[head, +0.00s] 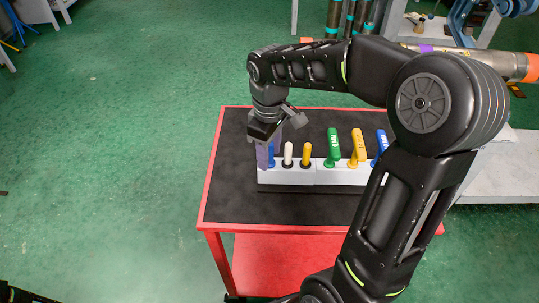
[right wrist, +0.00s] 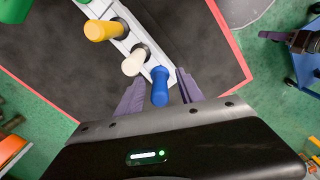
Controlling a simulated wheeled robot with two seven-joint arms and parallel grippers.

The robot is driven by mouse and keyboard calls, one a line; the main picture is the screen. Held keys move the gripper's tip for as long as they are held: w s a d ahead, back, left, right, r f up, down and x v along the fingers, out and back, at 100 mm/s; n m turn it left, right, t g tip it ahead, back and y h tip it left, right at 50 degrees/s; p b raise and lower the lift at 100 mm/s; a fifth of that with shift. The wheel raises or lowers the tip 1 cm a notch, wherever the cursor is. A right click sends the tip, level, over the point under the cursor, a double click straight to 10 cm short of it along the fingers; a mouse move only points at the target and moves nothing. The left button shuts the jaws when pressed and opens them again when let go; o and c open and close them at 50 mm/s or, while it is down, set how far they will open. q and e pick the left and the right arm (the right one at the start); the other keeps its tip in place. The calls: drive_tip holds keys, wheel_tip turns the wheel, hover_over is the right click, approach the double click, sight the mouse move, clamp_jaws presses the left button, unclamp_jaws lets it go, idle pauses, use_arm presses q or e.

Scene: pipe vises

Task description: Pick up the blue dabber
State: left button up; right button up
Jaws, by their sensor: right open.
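The blue dabber (head: 271,160) stands upright at the left end of a white rack (head: 330,177) on the cart, partly hidden by my right gripper in the head view. My right gripper (head: 269,152) points down over it, with its purple fingers open. In the right wrist view the blue dabber (right wrist: 160,88) lies between the two spread fingers (right wrist: 160,92), with a visible gap on each side. My left gripper is not in view; only a dark bit of my left arm shows at the lower left.
A white dabber (head: 288,153) and a yellow dabber (head: 306,154) stand close beside the blue one. Green (head: 333,147), yellow (head: 358,146) and blue (head: 380,147) bottles fill the rack's right part. The red cart's black top (head: 235,190) is clear in front.

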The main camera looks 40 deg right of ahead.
idle(0.4)
clamp_jaws()
